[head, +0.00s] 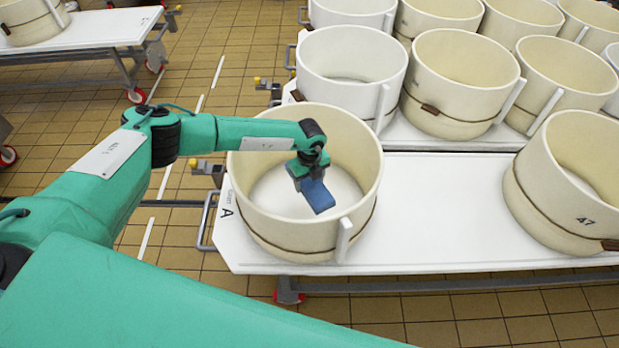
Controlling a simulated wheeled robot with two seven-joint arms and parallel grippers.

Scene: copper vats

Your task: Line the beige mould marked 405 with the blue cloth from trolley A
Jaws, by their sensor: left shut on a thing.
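My left gripper (308,178) reaches in from the left over a beige mould (300,235) at the left end of the near trolley, which is marked A (225,212). The gripper is shut on the blue cloth (318,196), a small folded piece. The cloth hangs inside the mould's opening; whether it touches the white bottom I cannot tell. No number shows on the side of this mould facing me. My right gripper is not in view.
Another beige mould (570,190) marked 47 stands at the right of the same trolley, with bare white top between. Behind, a second trolley holds several moulds, including a whiter one (350,75). A further trolley (95,30) stands at upper left on tiled floor.

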